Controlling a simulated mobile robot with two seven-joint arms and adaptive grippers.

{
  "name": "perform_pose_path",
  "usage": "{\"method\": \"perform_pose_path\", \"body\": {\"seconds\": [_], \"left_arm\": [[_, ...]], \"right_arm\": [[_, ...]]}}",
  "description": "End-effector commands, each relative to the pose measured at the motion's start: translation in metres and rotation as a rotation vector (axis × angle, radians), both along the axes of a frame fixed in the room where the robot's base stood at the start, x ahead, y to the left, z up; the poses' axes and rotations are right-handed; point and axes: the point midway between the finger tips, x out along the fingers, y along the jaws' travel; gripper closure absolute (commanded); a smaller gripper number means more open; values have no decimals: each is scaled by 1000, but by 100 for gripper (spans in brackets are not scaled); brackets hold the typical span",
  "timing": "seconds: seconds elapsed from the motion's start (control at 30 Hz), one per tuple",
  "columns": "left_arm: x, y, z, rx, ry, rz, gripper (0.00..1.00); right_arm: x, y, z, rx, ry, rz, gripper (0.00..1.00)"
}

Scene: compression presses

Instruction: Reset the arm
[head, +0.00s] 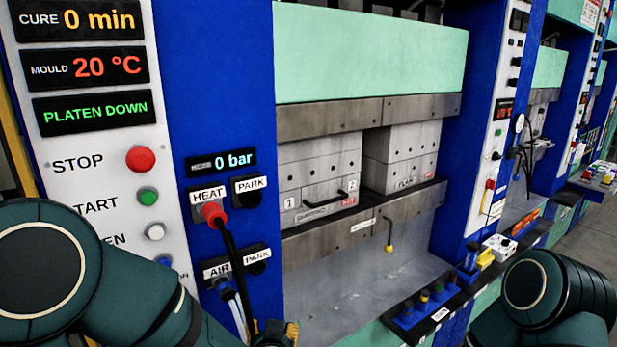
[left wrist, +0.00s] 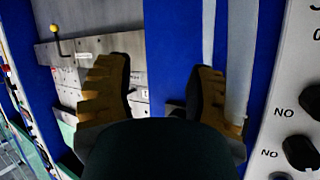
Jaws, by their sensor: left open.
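My left arm enters the head view from the lower left. Its gripper (head: 275,335) shows only partly as yellow-brown finger pieces at the bottom edge, in front of the press. In the left wrist view the two ridged fingers (left wrist: 158,90) are spread apart with nothing between them. The blue press frame and grey metal parts lie beyond them. My right arm (head: 545,290) shows as a dark green link at the lower right; its gripper is out of view.
A red plug (head: 212,211) with a black cable sits at the HEAT socket; hoses run at AIR. The control panel (head: 90,180) reads 0 min, 20 °C, PLATEN DOWN. Mould blocks (head: 402,155) sit between platens. A shelf (head: 440,312) holds small coloured items. More presses stand right.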

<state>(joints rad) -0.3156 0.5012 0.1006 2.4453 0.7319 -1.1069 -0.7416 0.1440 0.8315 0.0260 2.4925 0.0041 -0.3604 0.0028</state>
Motion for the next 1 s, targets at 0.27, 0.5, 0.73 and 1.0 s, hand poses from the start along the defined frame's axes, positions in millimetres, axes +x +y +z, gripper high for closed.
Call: {"method": "perform_pose_path", "body": {"seconds": [0.27,0.5,0.73,1.0], "left_arm": [[-49,11,-194,-323,467,-75,45],[-128,20,-294,-524,851,-34,45],[-161,23,-317,-582,989,-6,45],[-161,23,-316,-583,990,-7,45]], "right_arm": [[-2,1,-42,-4,7,1,53],[-3,2,-65,-7,9,2,53],[-3,2,-70,-8,10,2,53],[-3,2,-69,-8,9,3,53]]}}
